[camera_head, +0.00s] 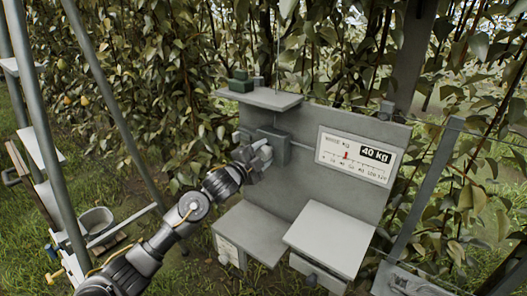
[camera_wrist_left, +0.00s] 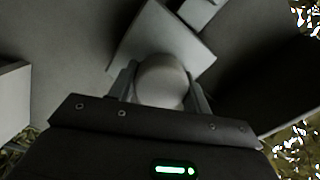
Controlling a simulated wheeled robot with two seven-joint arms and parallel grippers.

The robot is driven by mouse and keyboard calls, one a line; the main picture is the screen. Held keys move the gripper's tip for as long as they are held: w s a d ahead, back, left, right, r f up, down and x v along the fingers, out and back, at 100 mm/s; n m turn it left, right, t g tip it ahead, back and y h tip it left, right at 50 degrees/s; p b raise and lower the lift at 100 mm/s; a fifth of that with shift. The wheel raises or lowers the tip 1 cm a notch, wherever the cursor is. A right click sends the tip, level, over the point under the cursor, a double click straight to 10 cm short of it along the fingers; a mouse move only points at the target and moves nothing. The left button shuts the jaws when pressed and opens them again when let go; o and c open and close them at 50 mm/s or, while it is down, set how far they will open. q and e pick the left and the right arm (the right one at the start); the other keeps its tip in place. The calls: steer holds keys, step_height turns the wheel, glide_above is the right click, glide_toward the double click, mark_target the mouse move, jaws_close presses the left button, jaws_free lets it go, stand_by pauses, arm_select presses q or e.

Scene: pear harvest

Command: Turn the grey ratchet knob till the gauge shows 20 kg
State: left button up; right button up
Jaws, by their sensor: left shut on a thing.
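The wire gauge (camera_head: 335,165) is a white panel on the grey board at the right of the head view. Its dark readout (camera_head: 376,153) shows 40 kg and a red pointer stands on the scale, left of its middle. My left gripper (camera_head: 257,157) is at the grey ratchet housing (camera_head: 274,146) on the board. In the left wrist view the rounded pale grey ratchet knob (camera_wrist_left: 163,80) sits between the two fingers, which are shut on it. In the head view the gripper mostly hides the knob. My right gripper is not in view.
Two grey boxes or ledges (camera_head: 331,236) stand below the board. Posts and pear foliage surround the board; a ladder-like frame stands at left.

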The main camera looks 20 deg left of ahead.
arm_select(q)
steer(key=n+p, duration=0.1)
steer(key=n, duration=0.3)
steer(key=shift+r+p, duration=0.15)
steer(key=shift+p, duration=0.25)
steer(key=shift+a+n+p, duration=0.1)
steer(key=shift+n+p, duration=0.9)
steer(key=shift+n, duration=1)
steer(key=o, duration=1)
steer(key=shift+c, duration=0.2)
